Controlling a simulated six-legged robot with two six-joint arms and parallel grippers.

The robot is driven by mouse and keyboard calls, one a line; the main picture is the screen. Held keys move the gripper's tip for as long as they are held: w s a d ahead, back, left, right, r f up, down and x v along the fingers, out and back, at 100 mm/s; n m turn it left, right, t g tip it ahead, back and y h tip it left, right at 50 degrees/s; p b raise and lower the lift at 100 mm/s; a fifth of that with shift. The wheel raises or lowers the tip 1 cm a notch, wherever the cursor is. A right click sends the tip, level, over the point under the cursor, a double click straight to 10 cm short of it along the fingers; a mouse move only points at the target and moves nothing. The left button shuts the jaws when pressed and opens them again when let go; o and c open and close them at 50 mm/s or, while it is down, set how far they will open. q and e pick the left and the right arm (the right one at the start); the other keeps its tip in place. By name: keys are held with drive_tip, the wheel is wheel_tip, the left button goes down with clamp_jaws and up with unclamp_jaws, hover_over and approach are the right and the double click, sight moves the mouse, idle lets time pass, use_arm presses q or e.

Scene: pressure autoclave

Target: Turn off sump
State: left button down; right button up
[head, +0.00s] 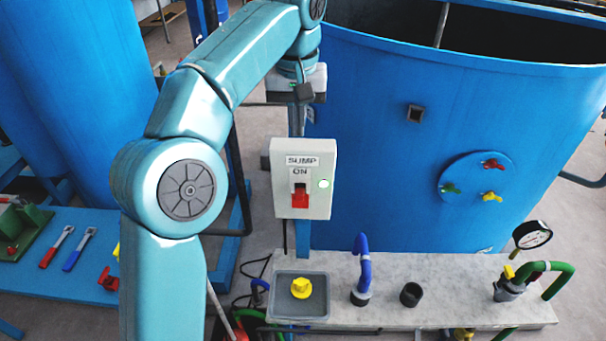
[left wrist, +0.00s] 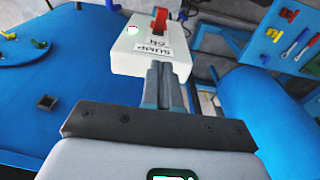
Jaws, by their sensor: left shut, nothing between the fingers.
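The sump switch box (head: 318,205) is a pale box labelled "SUMP" and "ON". Its red switch (head: 300,197) is below the word "ON", and a green light (head: 323,184) glows beside it. My left gripper (head: 297,124) is shut and empty, pointing down just above the box's top. In the left wrist view the closed fingers (left wrist: 162,88) point toward the box (left wrist: 122,57), which appears upside down, with its red switch (left wrist: 159,20) beyond them. I cannot tell whether the fingertips touch the box. My right gripper is not in view.
A large blue tank (head: 375,150) stands behind and right of the box. Below, a grey ledge (head: 440,268) carries a yellow knob (head: 301,287), a blue pipe (head: 362,262) and a gauge (head: 532,235). A blue bench (head: 60,285) with tools is at left. Space before the box looks clear.

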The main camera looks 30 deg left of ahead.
use_arm(q)
drive_tip(key=b, duration=0.3)
hover_over(299, 193)
drive_tip(key=f, duration=1)
drive_tip(key=shift+w+a+f, duration=0.3)
drive_tip(key=shift+w+a, duration=0.1)
drive_tip(key=shift+s+d+f, duration=0.15)
drive_tip(key=shift+s+f, duration=0.05)
drive_tip(key=shift+f, duration=0.3)
drive_tip(key=shift+s+d+f, duration=0.15)
drive_tip(key=shift+s+f, duration=0.05)
drive_tip(key=shift+f, duration=0.25)
drive_tip(key=shift+s+d+f, duration=0.25)
drive_tip(key=shift+f, duration=0.1)
drive_tip(key=shift+w+a+f, duration=0.1)
drive_tip(key=shift+a+f, duration=0.05)
